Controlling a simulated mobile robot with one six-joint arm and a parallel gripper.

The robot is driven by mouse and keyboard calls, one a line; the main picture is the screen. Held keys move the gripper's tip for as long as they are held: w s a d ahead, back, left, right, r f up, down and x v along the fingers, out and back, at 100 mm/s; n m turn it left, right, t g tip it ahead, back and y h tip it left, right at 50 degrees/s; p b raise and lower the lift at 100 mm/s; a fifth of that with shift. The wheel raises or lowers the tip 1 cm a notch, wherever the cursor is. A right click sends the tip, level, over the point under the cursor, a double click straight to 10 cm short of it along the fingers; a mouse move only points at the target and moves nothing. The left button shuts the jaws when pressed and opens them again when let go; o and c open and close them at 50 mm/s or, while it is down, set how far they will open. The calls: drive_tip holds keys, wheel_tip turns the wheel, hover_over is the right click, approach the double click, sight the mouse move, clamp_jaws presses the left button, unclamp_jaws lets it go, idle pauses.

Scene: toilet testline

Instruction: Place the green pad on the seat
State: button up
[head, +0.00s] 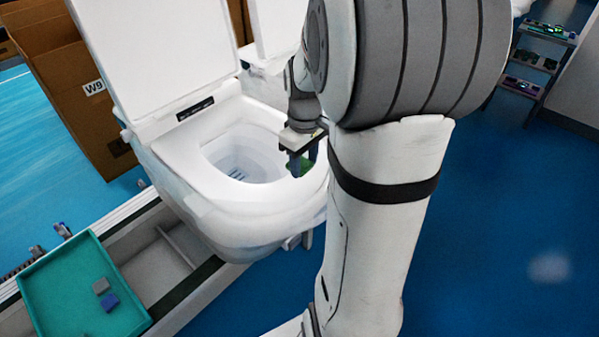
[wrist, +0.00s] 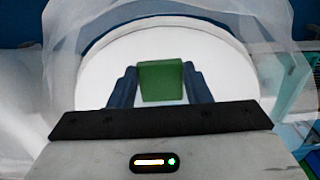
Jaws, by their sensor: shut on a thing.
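The green pad (wrist: 161,82) is a small green block between the two blue fingers of my gripper (wrist: 160,88) in the wrist view. My gripper is shut on it. In the head view, my gripper (head: 303,163) is over the right side of the white toilet seat (head: 184,152), and a bit of green pad (head: 306,168) shows at the fingertips. I cannot tell whether the pad touches the seat. The toilet lid (head: 155,45) stands raised. My arm hides part of the toilet's right side.
A teal tray (head: 50,275) with a grey block (head: 101,286) and a blue block (head: 109,301) is at lower left. A cardboard box (head: 70,90) stands behind the toilet on the left. A small shelf (head: 535,60) is at far right. The blue floor on the right is clear.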

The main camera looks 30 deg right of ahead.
sight(304, 166)
drive_tip(key=shift+f, duration=2.2)
drive_tip(key=shift+f, duration=0.25)
drive_tip(key=o, duration=1)
drive_tip(key=shift+r, duration=0.1)
drive_tip(key=shift+c, duration=0.2)
